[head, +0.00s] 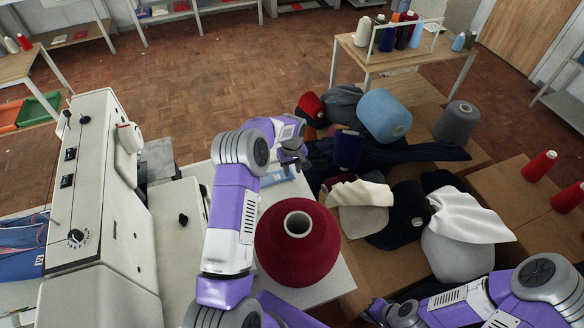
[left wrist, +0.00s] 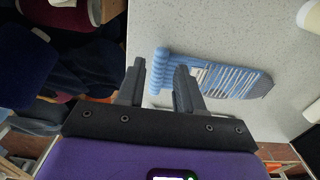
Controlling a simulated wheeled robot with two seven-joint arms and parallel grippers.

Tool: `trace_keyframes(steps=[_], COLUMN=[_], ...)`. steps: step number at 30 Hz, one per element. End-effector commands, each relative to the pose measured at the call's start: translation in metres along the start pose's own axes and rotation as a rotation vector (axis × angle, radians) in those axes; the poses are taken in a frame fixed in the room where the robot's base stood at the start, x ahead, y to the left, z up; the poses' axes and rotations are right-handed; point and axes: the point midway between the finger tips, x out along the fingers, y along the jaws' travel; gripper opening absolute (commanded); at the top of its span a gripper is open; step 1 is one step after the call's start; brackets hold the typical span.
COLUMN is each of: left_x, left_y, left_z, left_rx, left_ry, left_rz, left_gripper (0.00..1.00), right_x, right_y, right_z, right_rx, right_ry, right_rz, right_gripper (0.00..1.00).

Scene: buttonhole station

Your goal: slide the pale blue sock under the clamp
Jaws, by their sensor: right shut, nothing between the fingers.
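A pale blue item with a thick ribbed end, which looks like the sock, lies flat on the speckled white table in the left wrist view (left wrist: 230,80). White slits or stripes cross its body, and its far end is greyer. In the head view a small part of it (head: 276,177) shows below my left gripper (head: 296,163). My left gripper (left wrist: 160,78) is open and empty, with its fingertips close to the ribbed end. My right gripper (head: 374,310) is shut and empty at the bottom. I cannot make out the clamp; the white machine (head: 104,205) stands at the left.
A large dark red cone of yarn (head: 297,255) stands on the table beside my left arm. Cardboard boxes (head: 375,268) with heaped cones and cloth fill the right. A small table (head: 385,57) with cones stands behind. Blue denim (head: 22,245) lies at far left.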

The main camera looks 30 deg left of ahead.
Motion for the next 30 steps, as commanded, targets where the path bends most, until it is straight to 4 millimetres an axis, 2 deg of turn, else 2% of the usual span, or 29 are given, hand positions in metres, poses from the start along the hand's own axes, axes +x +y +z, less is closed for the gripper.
trace_keyframes(steps=[18,30], left_x=[0.013,0.013], left_y=[0.0,0.0], left_z=[0.0,0.0], left_rx=[0.0,0.001], left_ry=[0.0,0.001], left_rz=[0.0,0.0], left_gripper=[0.36,0.36], right_x=[0.006,0.009], right_y=[0.002,0.003], right_z=[0.0,0.0], right_rx=[0.0,0.0], right_ry=[0.0,0.0], right_rz=[0.0,0.0], right_gripper=[0.0,0.0])
